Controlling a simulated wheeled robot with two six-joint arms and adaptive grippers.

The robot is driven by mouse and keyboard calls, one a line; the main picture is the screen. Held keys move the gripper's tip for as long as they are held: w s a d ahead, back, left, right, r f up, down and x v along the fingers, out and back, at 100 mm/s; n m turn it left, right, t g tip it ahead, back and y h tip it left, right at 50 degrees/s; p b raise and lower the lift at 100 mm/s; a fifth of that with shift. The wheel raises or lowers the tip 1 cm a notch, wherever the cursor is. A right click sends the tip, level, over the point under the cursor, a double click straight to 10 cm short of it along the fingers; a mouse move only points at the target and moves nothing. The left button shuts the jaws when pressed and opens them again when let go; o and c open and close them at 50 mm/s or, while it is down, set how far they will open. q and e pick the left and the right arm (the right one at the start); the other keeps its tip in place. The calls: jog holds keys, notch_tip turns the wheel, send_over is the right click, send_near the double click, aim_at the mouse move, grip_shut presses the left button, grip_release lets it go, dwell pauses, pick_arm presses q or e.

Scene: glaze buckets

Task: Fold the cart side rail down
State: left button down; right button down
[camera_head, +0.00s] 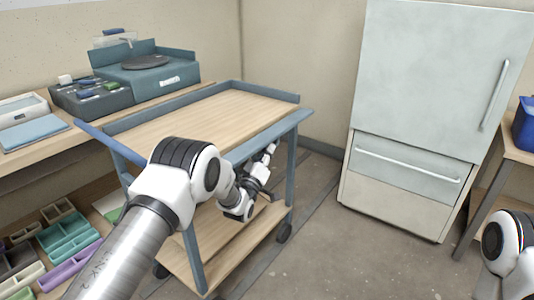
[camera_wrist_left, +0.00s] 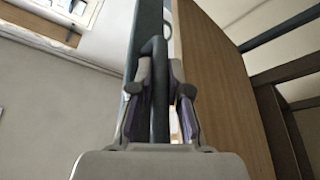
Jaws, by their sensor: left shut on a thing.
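The cart (camera_head: 205,118) has a wooden top with blue-grey rails around it. Its side rail (camera_head: 270,136) runs along the near edge, partly hidden by my left arm. My left gripper (camera_head: 266,172) is at this near side, just below the rail's line. In the left wrist view, the fingers of my left gripper (camera_wrist_left: 160,95) are closed around a narrow blue-grey bar of the side rail (camera_wrist_left: 147,30). A wooden panel of the cart (camera_wrist_left: 215,75) lies right beside it. My right gripper is out of view.
A lower wooden shelf (camera_head: 235,250) is under the cart top. A pale fridge (camera_head: 435,70) stands at the right, with clear floor (camera_head: 330,240) before it. A bench with a turntable (camera_head: 145,62) is behind left. Colored trays (camera_head: 68,235) lie at the lower left.

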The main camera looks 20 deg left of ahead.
pick_arm(q)
jog(key=c, duration=1.4)
grip_release()
jog(key=shift+s, duration=0.1)
